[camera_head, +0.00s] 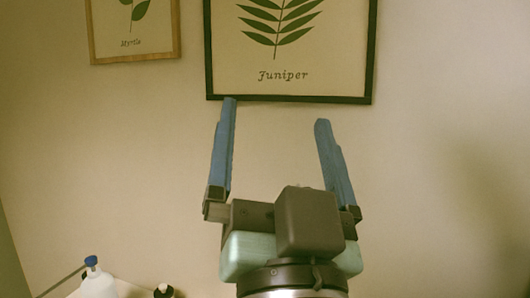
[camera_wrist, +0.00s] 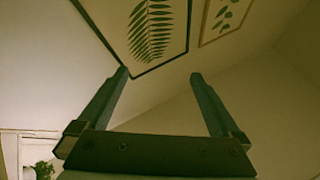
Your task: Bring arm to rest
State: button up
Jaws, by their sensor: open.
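My gripper (camera_head: 276,112) is raised in front of the wall in the head view, its two blue fingers pointing up and spread wide apart. Nothing is between the fingers.
A framed Juniper print (camera_head: 290,50) and a smaller framed Myrtle print (camera_head: 132,30) hang on the wall. At the lower left of the head view are a white bottle with a blue top (camera_head: 95,280) and a dark bottle top (camera_head: 163,291). A plant (camera_wrist: 43,170) shows at the wrist view's lower left.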

jog(key=s+a+r+n+t, duration=0.1)
jog(key=s+r+n+t, duration=0.1)
jog(key=s+r, duration=0.3)
jog(key=shift+a+r+n+t+h, duration=0.15)
jog(key=shift+r+n+t+h, duration=0.2)
jog(key=shift+r, duration=0.25)
jog(key=shift+r+p, duration=0.85)
jog(key=shift+p, duration=0.05)
